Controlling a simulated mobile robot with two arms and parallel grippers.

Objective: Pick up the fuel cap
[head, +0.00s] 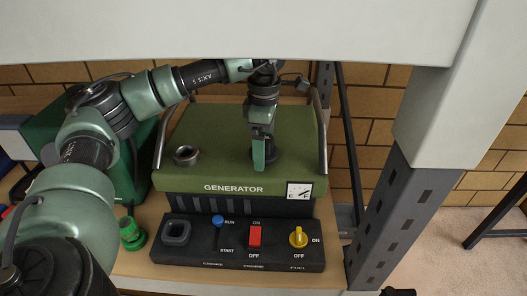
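The green generator (215,125) stands on a wooden shelf. A dark round filler neck (186,155) with an open-looking ring sits on its top at left. A bright green round cap-like piece (132,234) lies on the shelf left of the control panel; it may be the fuel cap, but I cannot be sure. My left gripper (259,160) points down over the generator's top, right of the filler neck and away from the green piece. Its fingers appear edge-on, so their opening is hidden. I see nothing clearly held. My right gripper is out of view.
The control panel (285,256) at the front has a blue-knobbed lever, a red switch (255,236) and a yellow fuel knob (298,237). Handles flank the generator. A dark green box (60,130) stands at left, partly behind my arm. A grey post (405,215) rises at right.

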